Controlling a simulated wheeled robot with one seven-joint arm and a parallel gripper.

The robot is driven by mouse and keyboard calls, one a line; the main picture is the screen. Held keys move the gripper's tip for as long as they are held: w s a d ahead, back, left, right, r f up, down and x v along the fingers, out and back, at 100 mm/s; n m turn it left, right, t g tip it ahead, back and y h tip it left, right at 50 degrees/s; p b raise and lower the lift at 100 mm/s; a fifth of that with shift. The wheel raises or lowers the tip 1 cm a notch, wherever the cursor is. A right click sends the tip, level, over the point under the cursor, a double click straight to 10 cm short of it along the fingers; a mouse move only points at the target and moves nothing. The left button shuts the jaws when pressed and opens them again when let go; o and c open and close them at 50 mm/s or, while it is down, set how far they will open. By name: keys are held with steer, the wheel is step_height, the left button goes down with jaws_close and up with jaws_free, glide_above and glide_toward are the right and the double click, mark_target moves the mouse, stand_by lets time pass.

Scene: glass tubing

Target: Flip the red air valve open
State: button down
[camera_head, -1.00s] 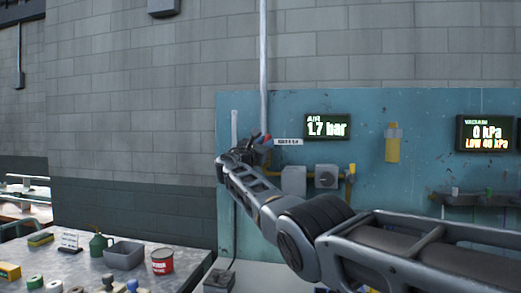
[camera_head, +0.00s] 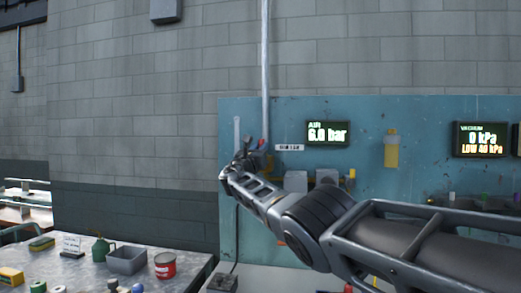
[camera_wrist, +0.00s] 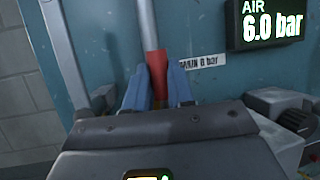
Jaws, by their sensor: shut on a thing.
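The red air valve lever (camera_wrist: 155,64) stands nearly upright in the wrist view, in line with the pale pipe above it. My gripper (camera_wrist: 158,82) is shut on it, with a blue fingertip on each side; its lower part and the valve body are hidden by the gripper. In the head view my gripper (camera_head: 249,156) is at the left part of the blue panel, below the pipe. The air display (camera_head: 327,133) reads 6.0 bar, and it also shows in the wrist view (camera_wrist: 272,22).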

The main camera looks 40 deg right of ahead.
steer(key=shift+f, duration=0.25)
steer(key=c, duration=1.3)
jaws_free()
steer(key=shift+o, duration=0.3)
steer(key=shift+r, duration=0.1)
steer(key=shift+a, duration=0.15)
steer(key=v, duration=0.7)
steer(key=shift+a, duration=0.25)
steer(key=shift+s+a, duration=0.1)
steer(key=shift+s, duration=0.05)
